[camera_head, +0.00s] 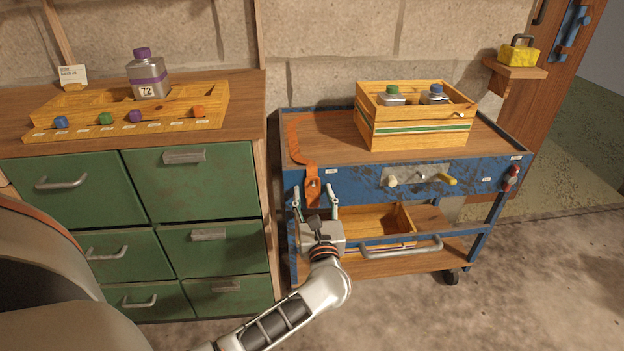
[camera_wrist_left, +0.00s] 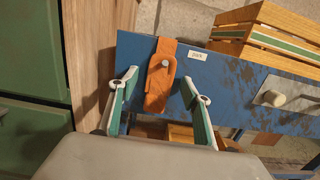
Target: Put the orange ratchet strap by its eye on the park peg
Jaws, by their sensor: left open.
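The orange ratchet strap (camera_head: 312,188) lies along the left side of the blue cart's top, and its end hangs over the front panel. In the left wrist view the strap end (camera_wrist_left: 158,90) hangs at a grey peg (camera_wrist_left: 166,63), beside a small label that seems to read "park". The peg head shows in front of the strap's upper part, seemingly through its eye. My left gripper (camera_head: 315,192) is open, its fingers on either side of the strap end, apart from it in the left wrist view (camera_wrist_left: 159,80). My right gripper is not in view.
The blue cart (camera_head: 358,178) carries a wooden crate (camera_head: 415,135) with bottles. A handle bar (camera_head: 400,249) sits lower down. A green drawer cabinet (camera_head: 197,185) stands close on the left.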

